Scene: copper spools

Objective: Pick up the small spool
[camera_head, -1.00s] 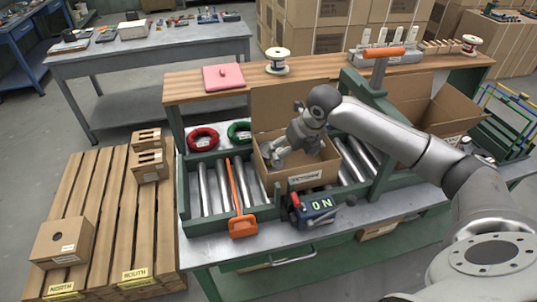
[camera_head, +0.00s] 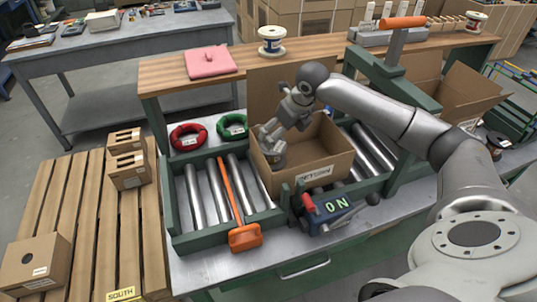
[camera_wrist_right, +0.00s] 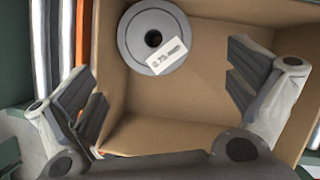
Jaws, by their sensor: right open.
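A grey round spool (camera_wrist_right: 138,52) with a dark centre hole and a white label lies in a cardboard box, at the top of the right wrist view. The open box (camera_head: 322,178) sits on the roller conveyor in the head view; its floor also shows in the right wrist view (camera_wrist_right: 190,100). My right gripper (camera_head: 270,143) reaches into the left part of the box. Its fingers are spread wide and empty in the wrist view (camera_wrist_right: 163,88), with the spool beyond and between them. In the head view the gripper largely hides the spool. My left gripper is out of view.
Red (camera_head: 188,136) and green (camera_head: 231,126) coils lie left of the box. An orange-handled tool (camera_head: 243,235) lies on the rollers.

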